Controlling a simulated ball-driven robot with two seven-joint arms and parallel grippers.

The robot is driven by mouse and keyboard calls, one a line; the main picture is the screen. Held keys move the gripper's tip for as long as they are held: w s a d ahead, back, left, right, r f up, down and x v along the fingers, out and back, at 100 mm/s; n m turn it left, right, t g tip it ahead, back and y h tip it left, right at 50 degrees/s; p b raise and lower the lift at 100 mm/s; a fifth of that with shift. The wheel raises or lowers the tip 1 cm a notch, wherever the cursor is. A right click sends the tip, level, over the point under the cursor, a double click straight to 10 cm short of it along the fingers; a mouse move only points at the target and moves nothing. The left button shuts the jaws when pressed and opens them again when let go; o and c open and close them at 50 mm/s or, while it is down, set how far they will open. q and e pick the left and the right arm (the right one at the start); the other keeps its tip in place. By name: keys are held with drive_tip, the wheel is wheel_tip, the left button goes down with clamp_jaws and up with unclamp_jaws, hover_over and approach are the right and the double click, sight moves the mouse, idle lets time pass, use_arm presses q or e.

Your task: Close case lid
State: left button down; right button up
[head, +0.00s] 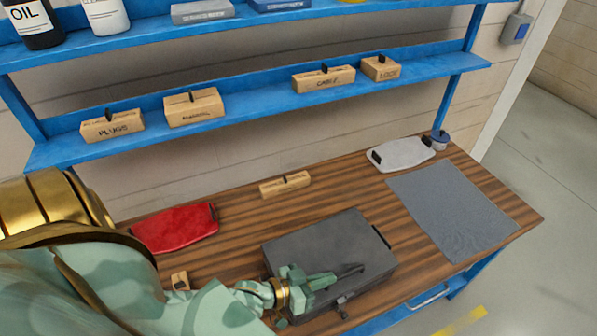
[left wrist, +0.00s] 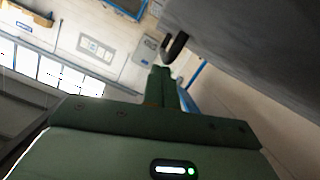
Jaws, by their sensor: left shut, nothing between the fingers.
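The dark grey case (head: 318,236) lies on the wooden workbench, front centre. Its lid looks flat over the body in the head view; I cannot tell if a small gap is left. My left gripper (head: 331,279) is at the front part of the case, over its top as seen from the head. It is shut and empty. Whether it touches the lid is unclear. In the left wrist view, the grey case (left wrist: 265,40) fills the upper right, with a black hook-like fitting beside the shut fingers (left wrist: 161,76). My right gripper is not in view.
The workbench (head: 345,190) also holds a red tray (head: 175,228), a wooden block (head: 285,185), a light grey tray (head: 402,155), a small pot (head: 439,140) and a grey mat (head: 455,210). Blue shelves (head: 250,108) with labelled boxes stand behind. A small block (head: 180,281) is near my left arm.

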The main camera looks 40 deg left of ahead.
use_arm(q)
drive_tip(key=r+p, duration=0.2)
drive_tip(key=r, duration=0.1)
drive_tip(key=r+p, duration=0.1)
drive_tip(key=shift+w+a+r, duration=0.15)
drive_tip(key=shift+w+a, duration=0.1)
drive_tip(key=shift+a, duration=0.05)
drive_tip(key=v, duration=1)
drive_tip(key=shift+f, duration=0.35)
drive_tip(key=shift+s, duration=0.15)
